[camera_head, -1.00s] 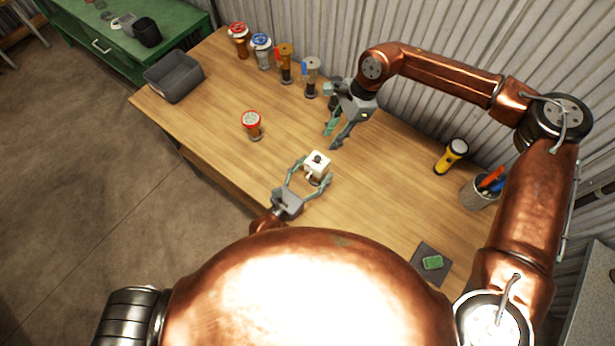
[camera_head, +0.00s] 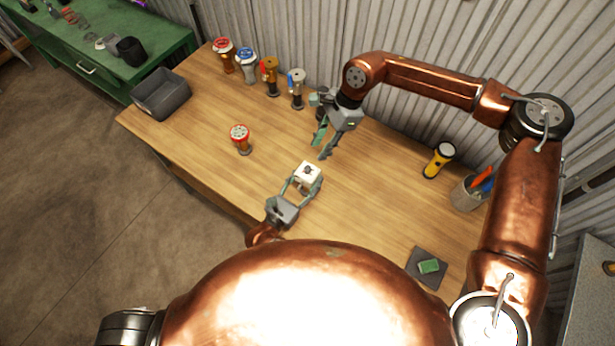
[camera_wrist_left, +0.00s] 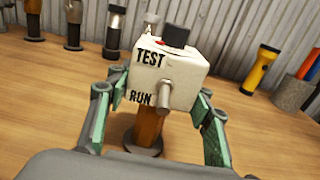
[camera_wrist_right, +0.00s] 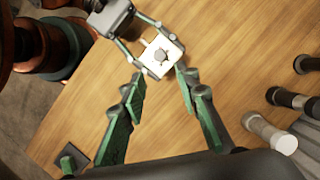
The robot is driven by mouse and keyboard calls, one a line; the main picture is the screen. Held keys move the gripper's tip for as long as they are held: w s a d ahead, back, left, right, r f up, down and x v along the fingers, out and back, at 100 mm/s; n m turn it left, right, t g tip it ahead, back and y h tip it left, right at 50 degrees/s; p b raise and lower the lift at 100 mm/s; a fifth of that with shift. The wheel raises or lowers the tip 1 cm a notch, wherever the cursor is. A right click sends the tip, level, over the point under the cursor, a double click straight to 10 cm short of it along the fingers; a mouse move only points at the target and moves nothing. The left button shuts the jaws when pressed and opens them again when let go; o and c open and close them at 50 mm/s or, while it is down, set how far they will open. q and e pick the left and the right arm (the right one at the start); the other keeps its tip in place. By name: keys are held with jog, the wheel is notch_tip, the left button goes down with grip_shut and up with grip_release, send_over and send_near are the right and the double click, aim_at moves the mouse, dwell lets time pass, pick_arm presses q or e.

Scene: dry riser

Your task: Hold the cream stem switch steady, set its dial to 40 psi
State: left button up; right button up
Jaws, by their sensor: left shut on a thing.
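The cream stem switch (camera_head: 309,177) is a boxy head marked TEST and RUN in the left wrist view (camera_wrist_left: 168,75), upright on a copper stem with a dark round base. A dark dial sits on its top; the right wrist view shows it (camera_wrist_right: 161,56), but its setting is unreadable. My left gripper (camera_head: 303,188) is shut on the switch, with its fingers at opposite sides of the box. My right gripper (camera_head: 321,148) is open and empty, above the table behind the switch, apart from it. Its spread fingers show in the right wrist view (camera_wrist_right: 164,102).
A red-topped fitting (camera_head: 240,139) stands left of the switch. Several valves line the back wall near a grey bin (camera_head: 161,94). A yellow flashlight (camera_head: 439,160), a pen cup (camera_head: 468,194) and a dark pad with a green block (camera_head: 429,266) are at right. Wood around the switch is clear.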

aim_at(308, 168)
pick_arm(q)
jog(key=c, duration=0.5)
jog(key=shift+c, duration=0.4)
pick_arm(e)
jog(key=shift+o, duration=0.8)
jog(key=s+a+r+m+t+h, duration=0.1)
jog(key=a+r+m+h, duration=0.25)
jog(key=m, duration=0.45)
jog(key=f, duration=1.2)
jog(key=shift+s+a+f, duration=0.2)
jog(key=shift+a+f, duration=0.05)
jog(key=shift+f, duration=0.05)
jog(key=shift+c, duration=0.2)
grip_shut()
